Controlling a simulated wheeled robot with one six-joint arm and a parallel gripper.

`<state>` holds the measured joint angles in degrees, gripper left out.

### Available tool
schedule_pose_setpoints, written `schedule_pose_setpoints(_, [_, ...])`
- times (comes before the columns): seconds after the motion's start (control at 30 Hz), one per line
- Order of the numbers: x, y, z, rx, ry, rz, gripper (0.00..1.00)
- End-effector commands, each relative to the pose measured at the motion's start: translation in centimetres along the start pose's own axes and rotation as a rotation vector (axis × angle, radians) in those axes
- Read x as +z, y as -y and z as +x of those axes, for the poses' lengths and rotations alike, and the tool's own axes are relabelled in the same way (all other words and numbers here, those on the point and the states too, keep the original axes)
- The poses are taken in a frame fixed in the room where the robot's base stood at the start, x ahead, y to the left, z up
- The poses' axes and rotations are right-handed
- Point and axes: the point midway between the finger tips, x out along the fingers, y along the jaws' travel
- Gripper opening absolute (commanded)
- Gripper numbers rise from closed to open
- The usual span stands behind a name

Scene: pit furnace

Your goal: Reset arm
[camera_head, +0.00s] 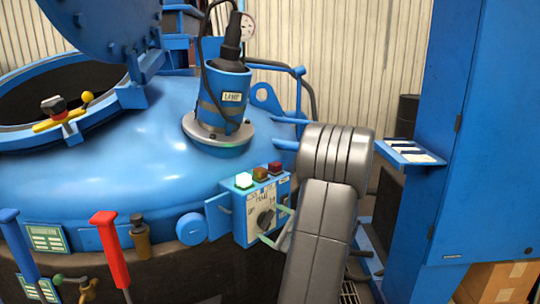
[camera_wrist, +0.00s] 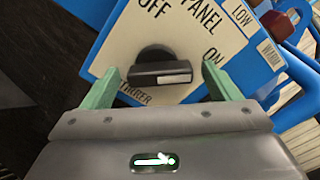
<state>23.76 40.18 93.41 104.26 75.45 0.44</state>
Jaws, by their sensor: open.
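My gripper (camera_wrist: 160,72) is open, with its two green fingers apart on either side of a black rotary knob (camera_wrist: 160,68) on a white panel face. I cannot tell whether the fingers touch the knob. The panel reads PANEL, OFF, ON and what looks like STIRRER. In the head view my gripper (camera_head: 275,229) is at the front of the blue control box (camera_head: 226,222), close to the knob (camera_head: 265,217). My grey arm rises in front of the box's right side and hides part of that area.
A blue furnace vessel (camera_head: 130,165) fills the left, with a red lever (camera_head: 110,245). A blue cabinet (camera_head: 485,140) and small shelf (camera_head: 408,153) stand right of my arm.

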Motion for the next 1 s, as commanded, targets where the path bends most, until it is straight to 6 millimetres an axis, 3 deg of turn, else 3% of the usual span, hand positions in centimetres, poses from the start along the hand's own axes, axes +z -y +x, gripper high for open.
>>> schedule_pose_setpoints(0.37, [0.0,0.1,-1.1,-0.002,0.000,0.000,0.83])
schedule_pose_setpoints(1.0, [-0.1,0.0,-12.3,-0.003,-0.003,0.002,0.83])
